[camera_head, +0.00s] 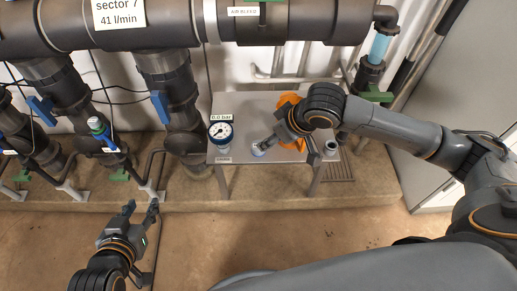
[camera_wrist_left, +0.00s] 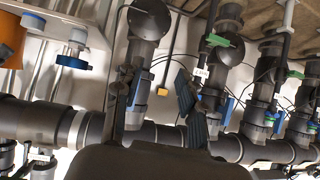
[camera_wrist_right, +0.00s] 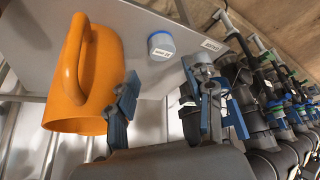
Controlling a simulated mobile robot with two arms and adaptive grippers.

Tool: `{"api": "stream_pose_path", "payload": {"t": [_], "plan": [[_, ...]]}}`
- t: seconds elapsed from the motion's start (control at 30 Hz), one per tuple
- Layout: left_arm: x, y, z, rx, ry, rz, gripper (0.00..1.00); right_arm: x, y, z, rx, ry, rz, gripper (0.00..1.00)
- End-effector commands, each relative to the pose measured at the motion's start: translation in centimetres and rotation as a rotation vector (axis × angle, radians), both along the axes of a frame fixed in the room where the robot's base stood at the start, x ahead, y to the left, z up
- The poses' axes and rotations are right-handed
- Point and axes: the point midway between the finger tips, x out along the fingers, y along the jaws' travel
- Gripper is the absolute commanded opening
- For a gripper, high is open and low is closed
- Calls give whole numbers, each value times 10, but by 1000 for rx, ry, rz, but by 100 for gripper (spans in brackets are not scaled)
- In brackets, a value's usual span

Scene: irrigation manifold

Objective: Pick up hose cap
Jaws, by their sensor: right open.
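The small grey cap with a blue rim and a white label, which I take for the hose cap (camera_wrist_right: 161,46), sits on the grey table in the right wrist view. In the head view the cap (camera_head: 258,150) is partly hidden at the tip of my right gripper (camera_head: 273,142). My right gripper is open, and in the right wrist view its fingers (camera_wrist_right: 180,98) stand apart with the cap beyond the gap between them. Contact cannot be told. My left gripper (camera_head: 141,207) is open and empty over the floor, left of the table. Its spread fingers also show in the left wrist view (camera_wrist_left: 154,92).
An orange jug (camera_wrist_right: 95,75) stands close beside the right gripper. A blue-rimmed gauge (camera_head: 220,131) stands at the table's left edge. A grey cup-like piece (camera_head: 331,148) is at the right. Pipes with blue-handled valves (camera_head: 160,105) line the back.

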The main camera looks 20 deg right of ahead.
Motion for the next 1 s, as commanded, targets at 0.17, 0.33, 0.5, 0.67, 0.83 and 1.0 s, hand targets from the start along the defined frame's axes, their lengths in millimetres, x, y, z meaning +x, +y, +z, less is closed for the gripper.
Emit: {"api": "stream_pose_path", "payload": {"t": [0.17,0.33,0.5,0.67,0.83,1.0], "plan": [[20,-9,23,-39,-163,-12,40,8,5,-18,2,1,0,52],[27,-13,38,-57,-243,-17,40,12,7,-25,0,0,0,52],[32,-16,47,-70,-298,-20,40,14,8,-29,0,-1,1,52],[41,-22,72,-106,-441,-30,40,18,12,-40,0,-1,1,52],[45,-28,105,-151,-621,-41,40,22,16,-50,0,-1,0,52],[42,-31,136,-195,-788,-49,40,28,20,-63,1,-1,1,52]]}}
